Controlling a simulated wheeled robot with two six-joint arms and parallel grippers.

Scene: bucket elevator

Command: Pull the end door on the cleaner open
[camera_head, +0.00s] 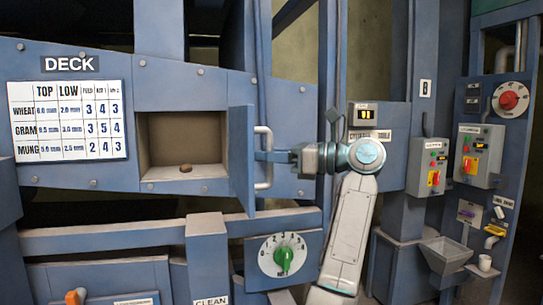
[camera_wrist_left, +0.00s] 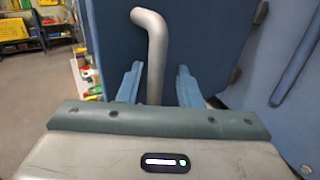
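The end door (camera_head: 241,160) is a blue panel standing swung out at the right side of a square opening in the machine. Its pale bent-tube handle (camera_head: 265,158) is on the face turned right. My left gripper (camera_head: 283,157) is at this handle, reaching it from the right. In the left wrist view the handle (camera_wrist_left: 156,55) stands between the two blue fingers (camera_wrist_left: 159,86), with a gap visible beside it, so the fingers look open around it. The door fills the background there (camera_wrist_left: 215,40). My right gripper is not in view.
The opening (camera_head: 155,130) shows a tan interior with a small brown lump (camera_head: 186,168) on its floor. A green-knobbed dial (camera_head: 284,256) sits below the door. Control boxes (camera_head: 429,166) and a grey hopper (camera_head: 446,252) are at the right.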

